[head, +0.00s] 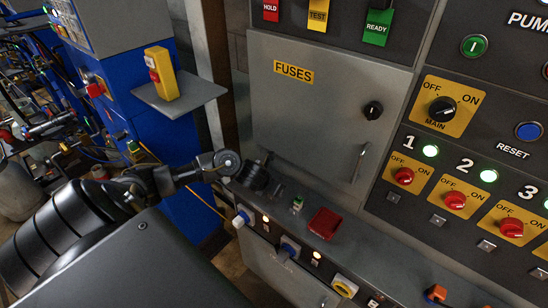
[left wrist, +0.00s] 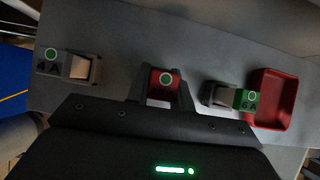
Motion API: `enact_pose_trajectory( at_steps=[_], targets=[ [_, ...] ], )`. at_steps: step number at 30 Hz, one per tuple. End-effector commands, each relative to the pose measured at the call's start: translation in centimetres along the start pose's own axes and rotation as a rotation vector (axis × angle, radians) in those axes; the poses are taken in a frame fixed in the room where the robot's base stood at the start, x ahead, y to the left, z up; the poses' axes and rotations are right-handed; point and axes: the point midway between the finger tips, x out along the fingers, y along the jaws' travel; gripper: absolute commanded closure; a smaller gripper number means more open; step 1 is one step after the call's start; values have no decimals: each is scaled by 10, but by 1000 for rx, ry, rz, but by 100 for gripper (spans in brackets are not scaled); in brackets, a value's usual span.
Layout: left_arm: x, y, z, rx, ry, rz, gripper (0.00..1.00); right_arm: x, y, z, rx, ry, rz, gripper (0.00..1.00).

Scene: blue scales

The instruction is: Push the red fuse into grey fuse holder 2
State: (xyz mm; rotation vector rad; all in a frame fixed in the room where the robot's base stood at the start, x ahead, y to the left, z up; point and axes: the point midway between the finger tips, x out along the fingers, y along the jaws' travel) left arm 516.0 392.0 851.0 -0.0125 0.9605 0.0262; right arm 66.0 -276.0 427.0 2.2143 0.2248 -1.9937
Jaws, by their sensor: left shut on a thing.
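My left gripper (head: 260,180) reaches in from the left to the grey ledge below the closed FUSES door. In the left wrist view its fingers (left wrist: 160,88) are shut on the red fuse (left wrist: 166,80), which has a green round mark on top. The fuse sits in line between two grey holders. A grey holder with a grey fuse (left wrist: 68,65) is to its left. A grey holder with a green-ended fuse (left wrist: 232,97) is to its right. The holder under the red fuse is hidden by my gripper, so I cannot tell how deep the fuse sits. My right gripper is not in view.
A red tray (left wrist: 277,98) lies on the ledge right of the green-ended fuse; it also shows in the head view (head: 325,223). The FUSES door (head: 325,110) stands behind the ledge. Knobs and lamps (head: 290,247) line the panel below.

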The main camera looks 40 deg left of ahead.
Motion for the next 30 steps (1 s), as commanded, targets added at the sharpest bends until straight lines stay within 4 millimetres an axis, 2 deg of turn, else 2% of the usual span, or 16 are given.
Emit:
enact_pose_trajectory(
  at_steps=[1, 3, 4, 8, 14, 17, 18, 24, 30],
  targets=[
    [10, -6, -24, 14, 46, -9, 98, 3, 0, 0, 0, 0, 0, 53],
    [10, -6, -25, 14, 46, -10, 98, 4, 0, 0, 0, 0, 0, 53],
    [10, -6, -25, 14, 46, -10, 76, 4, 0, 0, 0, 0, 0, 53],
    [10, -6, -25, 14, 47, -10, 59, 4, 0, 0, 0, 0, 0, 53],
    [1, -6, -23, 14, 42, -10, 59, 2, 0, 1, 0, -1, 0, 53],
    [-16, -5, -22, 14, 36, -8, 58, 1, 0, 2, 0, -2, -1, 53],
    [-25, -4, -20, 13, 32, -7, 52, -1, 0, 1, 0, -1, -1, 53],
    [-71, -2, -13, 9, 12, 2, 52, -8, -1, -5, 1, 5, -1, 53],
    [-105, -3, -6, 7, -4, 3, 52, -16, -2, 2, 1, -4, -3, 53]
  ],
)
